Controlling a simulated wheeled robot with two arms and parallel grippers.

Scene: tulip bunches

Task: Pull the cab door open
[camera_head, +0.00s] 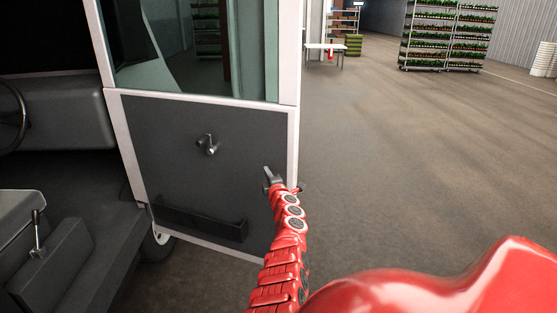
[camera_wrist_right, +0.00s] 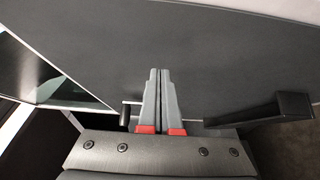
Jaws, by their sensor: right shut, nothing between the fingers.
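The cab door (camera_head: 165,140) stands swung open. Its dark inner panel, white frame and window face me in the head view. A small metal handle (camera_head: 207,145) sits on the panel, with a dark door pocket (camera_head: 200,219) below it. My right gripper (camera_head: 267,173) is in front of the panel near the door's right edge, to the right of the handle. In the right wrist view its two grey fingers (camera_wrist_right: 158,72) are pressed together with nothing between them, against the dark door panel (camera_wrist_right: 215,60). Whether they touch the panel cannot be told. My left gripper is out of view.
The cab interior lies at the left, with a steering wheel (camera_head: 12,115), a seat (camera_head: 28,215) and a lever (camera_head: 38,235). Plant racks (camera_head: 447,35), a small white table (camera_head: 326,46) and crates stand far back. The floor (camera_head: 420,150) right of the door is clear.

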